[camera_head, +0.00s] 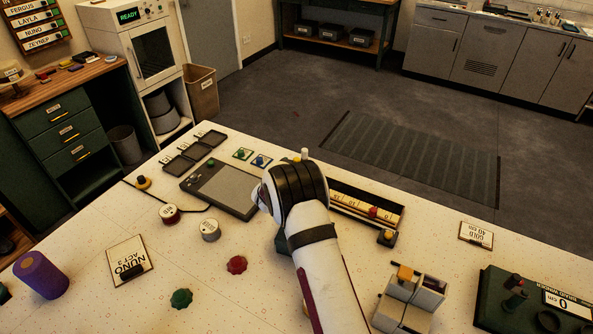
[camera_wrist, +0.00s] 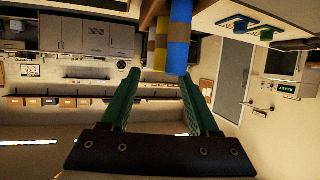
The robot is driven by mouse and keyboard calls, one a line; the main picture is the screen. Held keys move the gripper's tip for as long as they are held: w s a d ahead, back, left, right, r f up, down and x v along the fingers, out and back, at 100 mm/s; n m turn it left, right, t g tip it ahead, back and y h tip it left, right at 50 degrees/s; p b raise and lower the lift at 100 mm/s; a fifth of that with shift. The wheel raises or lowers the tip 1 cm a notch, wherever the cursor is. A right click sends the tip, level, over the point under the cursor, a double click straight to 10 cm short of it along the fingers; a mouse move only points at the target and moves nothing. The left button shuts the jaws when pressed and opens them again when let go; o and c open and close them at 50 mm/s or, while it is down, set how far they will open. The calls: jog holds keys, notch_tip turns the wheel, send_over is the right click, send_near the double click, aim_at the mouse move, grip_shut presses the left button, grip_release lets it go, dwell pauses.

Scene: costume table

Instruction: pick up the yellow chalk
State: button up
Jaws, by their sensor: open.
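In the wrist view, which appears upside down, a yellow chalk (camera_wrist: 161,48) stands at the top between a thicker blue stick (camera_wrist: 180,35) with a tan band and a brown one (camera_wrist: 149,18). My gripper (camera_wrist: 158,78) is open, its two green fingers apart with nothing between them. The fingertips point toward the sticks, with a visible gap. In the head view my white arm and dark wrist cover the fingers and most of the sticks. A pale stub (camera_head: 305,154) shows just past my wrist.
A grey pad (camera_head: 218,187) lies left of my wrist, with small dark trays (camera_head: 180,166) beyond. A ruler holder (camera_head: 366,205) with a red slider is at right. Spools, red and green chunks, a purple roll (camera_head: 40,274) and a name card (camera_head: 130,262) lie at front left.

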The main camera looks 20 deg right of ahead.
aim_at(296, 160)
jog(key=x, duration=0.4)
jog(key=shift+a+f, duration=0.1)
grip_shut()
